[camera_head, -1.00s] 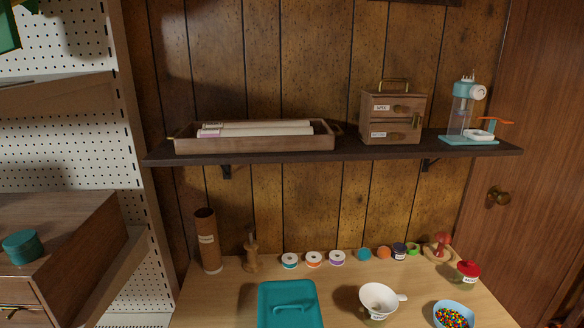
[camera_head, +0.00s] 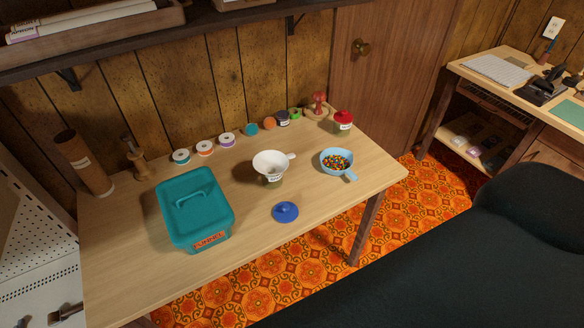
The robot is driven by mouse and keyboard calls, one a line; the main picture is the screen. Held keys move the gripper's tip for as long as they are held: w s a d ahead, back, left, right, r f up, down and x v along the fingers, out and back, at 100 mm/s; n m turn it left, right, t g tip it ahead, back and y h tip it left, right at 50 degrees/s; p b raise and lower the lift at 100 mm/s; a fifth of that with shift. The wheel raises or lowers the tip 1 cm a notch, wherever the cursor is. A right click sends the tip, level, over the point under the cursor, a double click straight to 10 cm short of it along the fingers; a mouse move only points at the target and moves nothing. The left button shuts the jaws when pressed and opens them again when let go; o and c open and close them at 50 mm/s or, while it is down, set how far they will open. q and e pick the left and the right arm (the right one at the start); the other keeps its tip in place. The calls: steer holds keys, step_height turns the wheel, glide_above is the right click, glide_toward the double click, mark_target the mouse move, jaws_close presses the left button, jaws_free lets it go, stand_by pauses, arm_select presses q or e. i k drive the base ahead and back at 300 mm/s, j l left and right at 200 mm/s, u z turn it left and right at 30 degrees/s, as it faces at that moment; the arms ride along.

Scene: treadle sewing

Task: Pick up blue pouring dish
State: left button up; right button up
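The blue pouring dish (camera_head: 337,162) stands upright on the right part of the wooden table. It is light blue, filled with small multicoloured pieces, and its handle or spout points toward the front right. Neither of my grippers shows in the head view, so their state is hidden.
On the wooden table (camera_head: 130,262) stand a teal lidded box (camera_head: 194,208), a white funnel-like cup (camera_head: 270,163), a dark blue lid (camera_head: 285,212) and a red-topped jar (camera_head: 343,121). Spools line the back. A dark padded piece (camera_head: 480,250) fills the lower right. The table's front right is clear.

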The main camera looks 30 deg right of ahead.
mark_target(348, 155)
steer(key=z, duration=1.2)
